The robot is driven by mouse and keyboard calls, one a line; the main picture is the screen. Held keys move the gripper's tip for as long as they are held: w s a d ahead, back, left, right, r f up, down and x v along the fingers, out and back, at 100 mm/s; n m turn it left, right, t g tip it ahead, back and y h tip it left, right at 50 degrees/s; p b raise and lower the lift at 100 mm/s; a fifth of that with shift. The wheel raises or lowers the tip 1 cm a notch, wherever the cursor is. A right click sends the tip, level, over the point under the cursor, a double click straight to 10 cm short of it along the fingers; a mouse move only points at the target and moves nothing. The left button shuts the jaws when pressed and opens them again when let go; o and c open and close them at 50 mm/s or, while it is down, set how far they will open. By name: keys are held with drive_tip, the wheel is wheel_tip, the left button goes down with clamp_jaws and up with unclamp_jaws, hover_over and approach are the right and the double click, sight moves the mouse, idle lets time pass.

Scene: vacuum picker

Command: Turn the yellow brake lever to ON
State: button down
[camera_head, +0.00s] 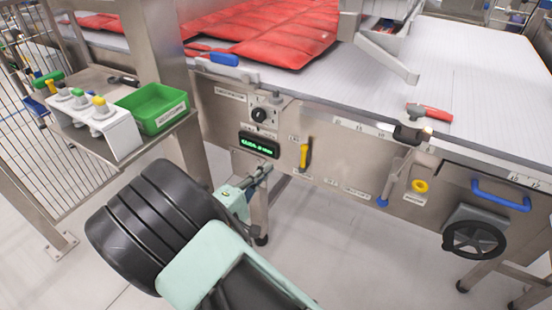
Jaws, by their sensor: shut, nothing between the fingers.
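The yellow lever (305,155) is mounted on the steel front panel of the machine, right of the small green-lit display. It points roughly upright, and small labels near it are too small to read. My gripper (263,174) is in front of the panel, below the display and left of the yellow lever. Its fingers look shut and empty. I see a gap in the picture between the fingertips and the lever; the depth between them is hard to judge.
A black knob (263,114) and the display (259,145) sit just above my gripper. Right of the lever are a blue-tipped handle (384,191), a yellow ring (420,186) and a black handwheel (474,239). A green bin (153,108) stands on a shelf at left.

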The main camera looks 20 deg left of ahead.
drive_tip(key=shift+s+a, duration=0.2)
drive_tip(key=shift+s, duration=1.35)
